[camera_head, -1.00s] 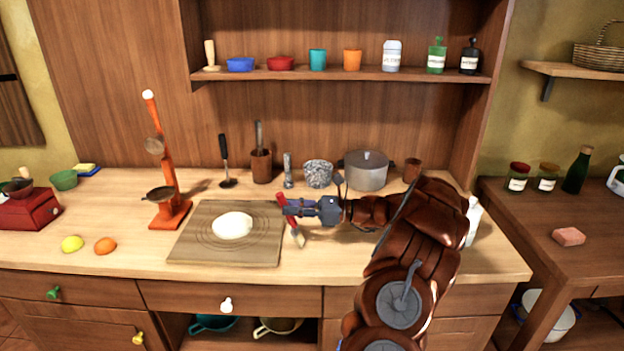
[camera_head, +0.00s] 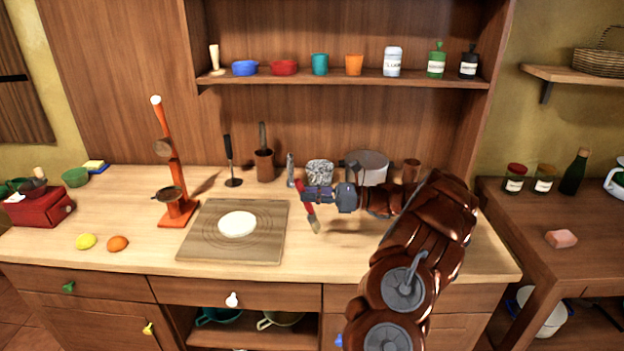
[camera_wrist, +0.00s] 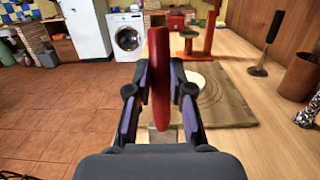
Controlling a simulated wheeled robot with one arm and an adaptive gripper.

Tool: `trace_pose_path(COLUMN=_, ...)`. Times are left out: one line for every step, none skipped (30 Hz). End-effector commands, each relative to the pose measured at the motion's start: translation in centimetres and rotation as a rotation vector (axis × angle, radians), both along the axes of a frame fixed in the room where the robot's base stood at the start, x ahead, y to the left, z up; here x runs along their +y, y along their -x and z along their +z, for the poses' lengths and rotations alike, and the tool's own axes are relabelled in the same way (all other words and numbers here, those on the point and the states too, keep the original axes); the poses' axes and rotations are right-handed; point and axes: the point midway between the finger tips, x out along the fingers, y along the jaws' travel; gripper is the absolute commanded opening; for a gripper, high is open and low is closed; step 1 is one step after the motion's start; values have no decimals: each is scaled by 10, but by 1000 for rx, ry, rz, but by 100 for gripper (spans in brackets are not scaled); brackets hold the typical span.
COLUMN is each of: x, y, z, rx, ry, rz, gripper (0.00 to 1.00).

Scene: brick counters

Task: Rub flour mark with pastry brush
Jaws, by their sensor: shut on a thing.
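My gripper (camera_head: 311,195) is shut on the red handle of the pastry brush (camera_head: 309,209). The brush hangs tilted, with its pale bristles downward, over the counter just right of the wooden board. In the wrist view the red brush handle (camera_wrist: 159,80) stands upright between my two fingers (camera_wrist: 160,92). A flat white round patch, the flour mark or dough (camera_head: 238,224), lies on the board (camera_head: 205,246) inside drawn rings. I cannot tell from these views whether it is flour or dough. The bristles are apart from it.
An orange scale (camera_head: 177,205) stands left of the board, with a lemon (camera_head: 86,241) and an orange (camera_head: 117,243) nearer the front. A grey pot (camera_head: 371,168), a speckled pot (camera_head: 320,172) and a utensil holder (camera_head: 264,165) stand along the back.

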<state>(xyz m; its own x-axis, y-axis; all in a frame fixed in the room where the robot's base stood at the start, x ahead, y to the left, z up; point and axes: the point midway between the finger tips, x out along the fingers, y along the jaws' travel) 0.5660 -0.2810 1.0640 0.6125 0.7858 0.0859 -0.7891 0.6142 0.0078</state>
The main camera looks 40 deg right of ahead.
Motion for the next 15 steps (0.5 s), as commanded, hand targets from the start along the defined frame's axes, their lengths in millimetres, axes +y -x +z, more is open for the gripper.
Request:
trace_pose_path(x=1, y=0, z=8, rx=-1, ry=1, rz=1, gripper=0)
trace_pose_path(x=1, y=-1, z=11, rx=-1, ry=1, rz=2, gripper=0)
trace_pose_path(x=1, y=-1, z=15, rx=-1, ry=1, rz=2, gripper=0)
trace_pose_path(x=1, y=-1, z=17, rx=-1, ry=1, rz=2, gripper=0)
trace_pose_path(x=1, y=-1, z=20, rx=-1, ry=1, rz=3, gripper=0)
trace_pose_path(x=2, y=-1, z=23, rx=-1, ry=1, rz=3, gripper=0)
trace_pose_path(x=2, y=-1, z=25, rx=-1, ry=1, rz=3, gripper=0)
trace_pose_path(x=2, y=-1, z=27, rx=-1, ry=1, rz=4, gripper=0)
trace_pose_path(x=2, y=-1, z=28, rx=-1, ry=1, rz=4, gripper=0)
trace_pose_path(x=2, y=-1, z=29, rx=0, ry=0, rz=4, gripper=0)
trace_pose_path(x=2, y=-1, z=29, rx=0, ry=0, rz=4, gripper=0)
trace_pose_path(x=2, y=-1, z=29, rx=0, ry=0, rz=4, gripper=0)
trace_pose_path(x=2, y=-1, z=29, rx=0, ry=0, rz=4, gripper=0)
trace_pose_path(x=2, y=-1, z=29, rx=0, ry=0, rz=4, gripper=0)
trace_pose_path(x=2, y=-1, z=29, rx=0, ry=0, rz=4, gripper=0)
